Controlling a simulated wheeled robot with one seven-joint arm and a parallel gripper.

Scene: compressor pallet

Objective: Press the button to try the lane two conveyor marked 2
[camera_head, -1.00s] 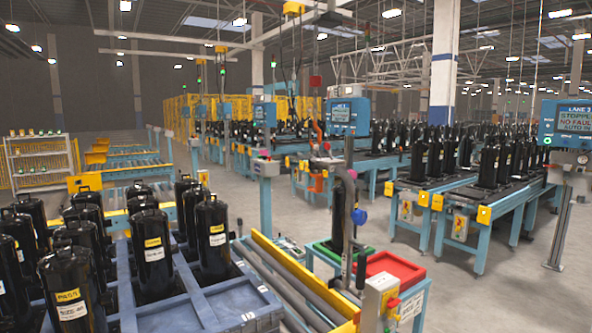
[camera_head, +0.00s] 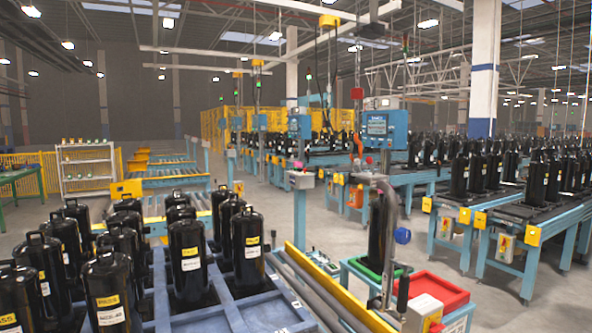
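My gripper is not in view. Two blue lane screens stand over the conveyors, a nearer one (camera_head: 376,125) and a farther one (camera_head: 299,125); their text is too small to read. A grey control box (camera_head: 301,179) with a red or pink button on top stands on a blue post near the middle. Small boxes with red and yellow parts hang on the front of the right conveyors, one at the left (camera_head: 446,226) and one at the right (camera_head: 506,246). I cannot make out a 2 on any of them.
Black compressors stand on a blue pallet (camera_head: 225,315) at the lower left. A roller conveyor (camera_head: 300,290) runs beside it. Grey floor (camera_head: 335,230) is clear beyond.

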